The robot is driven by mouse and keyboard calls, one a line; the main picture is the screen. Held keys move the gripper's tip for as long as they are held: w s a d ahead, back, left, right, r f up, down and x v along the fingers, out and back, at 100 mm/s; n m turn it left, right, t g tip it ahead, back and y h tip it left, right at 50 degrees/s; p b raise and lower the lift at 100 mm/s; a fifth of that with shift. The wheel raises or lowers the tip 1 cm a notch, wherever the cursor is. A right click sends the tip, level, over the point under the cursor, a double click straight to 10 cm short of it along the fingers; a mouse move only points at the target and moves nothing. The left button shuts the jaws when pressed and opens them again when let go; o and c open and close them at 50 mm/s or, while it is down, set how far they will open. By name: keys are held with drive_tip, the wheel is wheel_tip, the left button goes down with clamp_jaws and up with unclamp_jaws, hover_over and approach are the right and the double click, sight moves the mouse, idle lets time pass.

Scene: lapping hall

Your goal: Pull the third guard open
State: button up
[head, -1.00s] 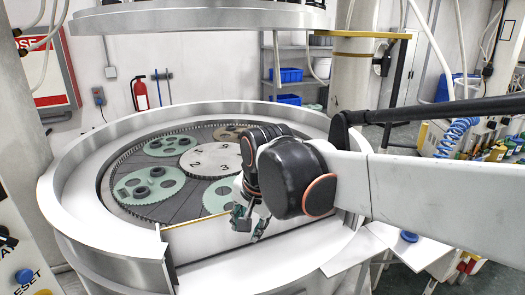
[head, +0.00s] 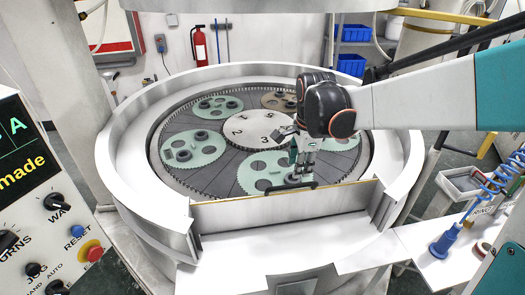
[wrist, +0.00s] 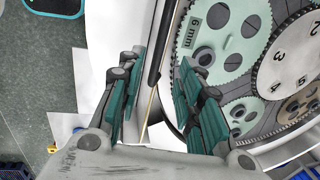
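A flat guard panel (head: 285,208) with a yellowish top edge closes the front of the round lapping machine. A black bar handle (head: 268,190) is at its top, and I see no number on the panel. My gripper (head: 299,176) is at the handle, pointing down. In the wrist view my gripper (wrist: 158,95) is open, with green-padded fingers apart. The dark handle (wrist: 155,62) and the guard's thin yellowish edge (wrist: 148,115) show between the fingers, with gaps at both sides. I cannot tell whether any finger touches the handle.
The machine's pale rim (head: 130,180) surrounds the plate with several green and brown carriers and a numbered centre disc (head: 250,128). A control panel (head: 45,215) stands at the left. A side shelf with a blue coiled hose (head: 478,205) is at the right.

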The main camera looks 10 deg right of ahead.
sight(295, 185)
drive_tip(key=f, duration=0.3)
drive_tip(key=w+f, duration=0.1)
drive_tip(key=f, duration=0.5)
drive_tip(key=shift+w, duration=0.35)
clamp_jaws()
